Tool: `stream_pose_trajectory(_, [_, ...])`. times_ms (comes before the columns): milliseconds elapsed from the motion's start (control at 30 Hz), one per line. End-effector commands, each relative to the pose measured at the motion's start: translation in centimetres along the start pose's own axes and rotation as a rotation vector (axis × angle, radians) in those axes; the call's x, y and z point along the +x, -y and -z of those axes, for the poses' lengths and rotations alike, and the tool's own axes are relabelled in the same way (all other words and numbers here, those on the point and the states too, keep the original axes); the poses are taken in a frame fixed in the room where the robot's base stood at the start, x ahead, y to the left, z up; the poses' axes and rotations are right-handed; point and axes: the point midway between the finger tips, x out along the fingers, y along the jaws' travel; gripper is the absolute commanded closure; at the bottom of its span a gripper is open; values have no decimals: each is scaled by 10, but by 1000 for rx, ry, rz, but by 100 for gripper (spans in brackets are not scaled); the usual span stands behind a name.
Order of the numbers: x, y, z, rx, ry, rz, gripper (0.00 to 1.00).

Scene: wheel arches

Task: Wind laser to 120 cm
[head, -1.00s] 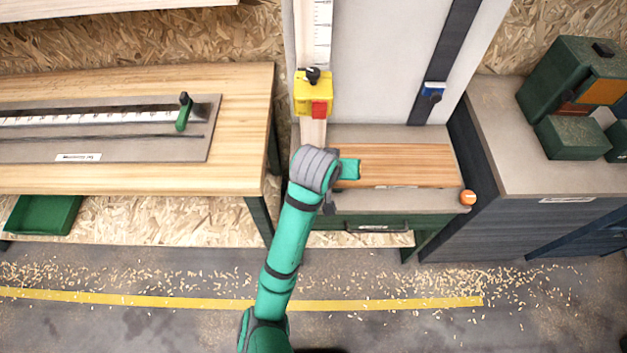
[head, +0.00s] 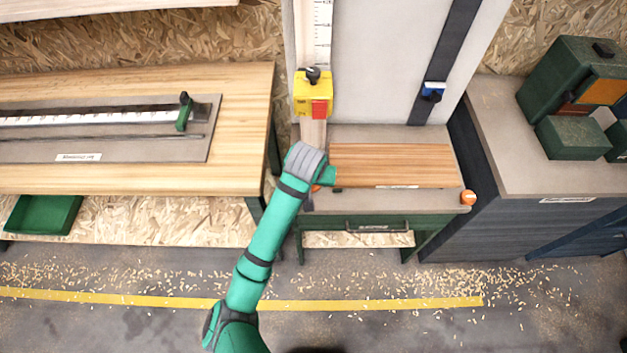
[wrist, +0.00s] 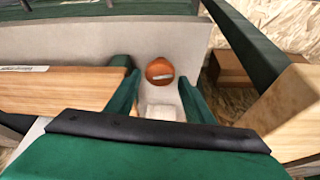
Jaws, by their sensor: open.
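The laser appears to be the yellow block (head: 313,92) with a red face and a black knob, on an upright scale (head: 322,30). Its figures are too small to read. An orange round knob (wrist: 160,70) with a pale mark shows in the wrist view, beyond and between the fingertips of my gripper (wrist: 158,88). My gripper is open, with its green fingers apart. A bit of orange (head: 316,188) shows beside my wrist in the head view, at the left end of the bench. Another orange knob (head: 468,197) is at the bench's right front corner.
A wooden plank (head: 400,165) lies on the bench, close to a finger in the wrist view. A wooden table (head: 235,120) with a ruler board stands left. A dark rail (head: 440,65) with a blue slider (head: 433,91) stands right of the scale. Green boxes (head: 572,138) are at right.

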Motion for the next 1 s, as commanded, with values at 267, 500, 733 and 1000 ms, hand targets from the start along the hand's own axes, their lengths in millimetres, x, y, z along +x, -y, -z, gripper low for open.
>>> stream_pose_trajectory(267, [20,1,0,-1,0,0,52])
stream_pose_trajectory(500, [21,0,0,-1,-1,0,52])
stream_pose_trajectory(733, [21,-3,1,1,-2,0,82])
stream_pose_trajectory(1000, [20,0,1,11,-4,-5,83])
